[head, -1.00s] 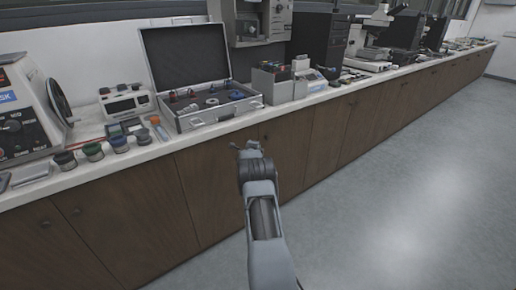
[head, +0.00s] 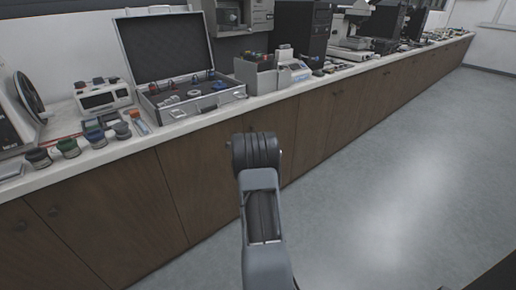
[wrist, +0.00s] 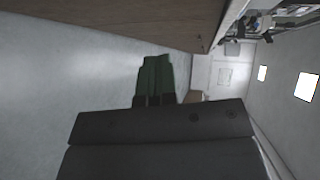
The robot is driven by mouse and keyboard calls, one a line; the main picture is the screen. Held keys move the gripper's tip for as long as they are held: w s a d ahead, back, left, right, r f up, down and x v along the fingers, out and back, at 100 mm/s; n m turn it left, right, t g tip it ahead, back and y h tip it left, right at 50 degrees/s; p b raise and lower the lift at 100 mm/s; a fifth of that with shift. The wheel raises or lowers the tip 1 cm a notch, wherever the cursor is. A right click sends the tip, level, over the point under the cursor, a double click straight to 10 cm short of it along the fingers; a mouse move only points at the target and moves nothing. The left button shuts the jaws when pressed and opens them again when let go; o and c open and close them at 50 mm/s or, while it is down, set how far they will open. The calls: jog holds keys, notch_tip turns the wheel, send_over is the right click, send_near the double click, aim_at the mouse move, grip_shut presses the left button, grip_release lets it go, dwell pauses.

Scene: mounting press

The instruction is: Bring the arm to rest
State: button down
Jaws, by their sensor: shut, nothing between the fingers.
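My arm (head: 262,215) reaches up from the bottom of the head view, in front of the brown bench cabinets. Its rounded dark joint is uppermost, and the gripper is hidden behind it in that view. In the wrist view my gripper (wrist: 157,64) shows its green fingers together, with nothing between them. The dark gripper body fills the lower part of that view. The fingers stand out against the pale floor and the cabinet side, touching nothing that I can see.
The bench top carries an open metal case (head: 195,105), a grey bin block (head: 257,77), several jars and a small display unit (head: 104,97). The cabinet fronts (head: 180,195) face my arm. Clear floor (head: 390,185) lies to the right.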

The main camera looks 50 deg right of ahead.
jog(key=shift+s+a+r, duration=0.15)
jog(key=shift+s, duration=0.35)
jog(key=shift+s+a+r, duration=0.1)
jog(key=shift+s, duration=0.4)
jog(key=s+f+m+g, duration=0.2)
jog(key=s+m+g, duration=0.3)
jog(key=m, duration=0.8)
jog(key=s+a+r+m+g+y+p, duration=0.2)
jog(key=s+a+r+m+g+p, duration=0.4)
jog(key=m, duration=0.8)
jog(key=s+a+r+m+t+y+p, duration=0.2)
jog(key=a+r+m+p, duration=0.3)
jog(key=a, duration=0.8)
jog(key=s+a+r+m+t+y+p, duration=0.2)
jog(key=s+a+r+m+y+p, duration=0.2)
jog(key=a+r, duration=0.7)
jog(key=s+a+r+m+t+y+p, duration=0.2)
jog(key=a+r+m+p, duration=0.4)
jog(key=a, duration=0.9)
notch_tip(320, 180, up, 3)
jog(key=s+y, duration=0.1)
jog(key=y, duration=0.1)
jog(key=shift+a+t+y, duration=0.3)
jog(key=shift+a+t, duration=0.1)
